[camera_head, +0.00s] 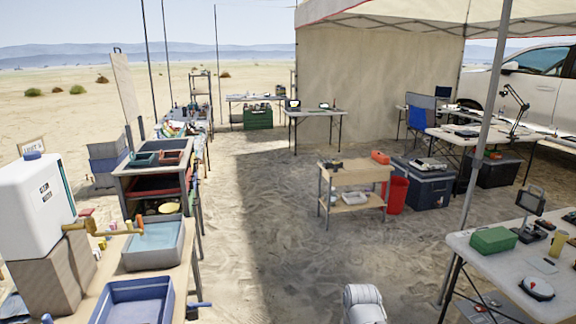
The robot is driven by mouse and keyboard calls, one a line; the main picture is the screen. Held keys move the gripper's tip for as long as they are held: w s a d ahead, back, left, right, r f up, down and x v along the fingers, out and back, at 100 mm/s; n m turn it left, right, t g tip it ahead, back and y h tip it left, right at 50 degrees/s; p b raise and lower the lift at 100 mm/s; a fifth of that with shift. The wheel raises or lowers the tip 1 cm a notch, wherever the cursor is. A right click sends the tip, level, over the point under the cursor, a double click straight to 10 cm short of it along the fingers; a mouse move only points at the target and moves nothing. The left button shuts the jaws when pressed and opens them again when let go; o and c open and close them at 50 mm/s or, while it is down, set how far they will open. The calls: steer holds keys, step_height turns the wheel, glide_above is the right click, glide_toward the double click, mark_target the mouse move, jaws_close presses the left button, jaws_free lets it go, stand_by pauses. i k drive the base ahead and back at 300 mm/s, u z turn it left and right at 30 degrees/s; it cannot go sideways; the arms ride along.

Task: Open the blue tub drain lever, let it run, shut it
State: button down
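The blue tub (160,282) sits at the near end of the wooden washing table at the lower left, and its near part is cut off by the picture's bottom edge. It looks empty from here. A small blue lever (202,304) sticks out sideways past the table's right edge, beside the tub. It lies about level. Its joint with the tub's drain is hidden. My gripper is not in view.
A grey basin (184,250) of water stands behind the blue tub, under a brass tap (103,233) on a white water container (35,205). A low wooden table (350,176) stands mid-scene. Sandy ground (260,270) right of the washing table is clear. A white-topped table (475,250) stands right.

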mark_target(192, 305)
steer(key=u, duration=0.7)
steer(key=i, duration=0.7)
steer(key=u, duration=0.3)
